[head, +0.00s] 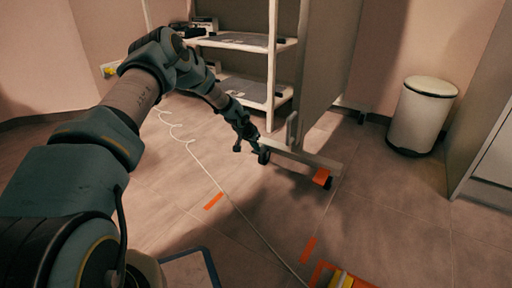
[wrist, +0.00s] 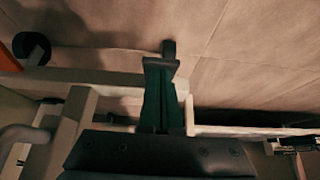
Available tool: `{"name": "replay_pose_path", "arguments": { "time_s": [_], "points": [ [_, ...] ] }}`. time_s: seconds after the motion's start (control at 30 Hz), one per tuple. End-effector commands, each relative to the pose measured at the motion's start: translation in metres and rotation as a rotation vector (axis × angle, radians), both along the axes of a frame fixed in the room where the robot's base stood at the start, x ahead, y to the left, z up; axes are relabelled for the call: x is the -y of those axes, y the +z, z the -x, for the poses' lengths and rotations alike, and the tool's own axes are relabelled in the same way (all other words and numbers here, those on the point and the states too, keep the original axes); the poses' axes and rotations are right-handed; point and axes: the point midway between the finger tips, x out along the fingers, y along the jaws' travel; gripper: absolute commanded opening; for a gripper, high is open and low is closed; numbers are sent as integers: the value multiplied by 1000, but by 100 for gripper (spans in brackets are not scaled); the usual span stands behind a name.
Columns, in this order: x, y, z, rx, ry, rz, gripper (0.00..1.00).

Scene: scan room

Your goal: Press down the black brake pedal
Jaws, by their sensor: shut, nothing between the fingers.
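My gripper (head: 252,145) reaches down to the pale base bar (head: 312,160) of the grey upright panel. In the wrist view its green fingers (wrist: 160,95) are shut together with nothing between them. A small dark piece (wrist: 168,48) shows at the fingertips; I cannot tell whether it is the pedal or part of the fingers. A dark round part (wrist: 32,46), perhaps a caster or pedal, stands at the wrist view's upper left, apart from the fingers. I cannot clearly pick out the black brake pedal, or tell whether the gripper touches it.
A white shelf unit (head: 240,41) stands behind the gripper. An orange patch (head: 321,177) marks the base bar's right end. A white cable (head: 228,197) crosses the floor. A pedal bin (head: 422,115) stands at the right. Floor between the bar and the bin is clear.

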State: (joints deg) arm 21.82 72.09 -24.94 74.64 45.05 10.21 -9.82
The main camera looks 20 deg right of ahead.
Motion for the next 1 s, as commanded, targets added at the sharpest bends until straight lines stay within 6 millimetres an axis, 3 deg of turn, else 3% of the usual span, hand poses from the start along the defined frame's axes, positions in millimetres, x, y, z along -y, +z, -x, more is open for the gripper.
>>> {"name": "replay_pose_path", "arguments": {
  "time_s": [0.57, 1.0],
  "points": [
    [-4, -8, 2, -1, -1, -3, 0],
    [-8, -20, 5, 147, 1, 226, 0]
  ]
}}
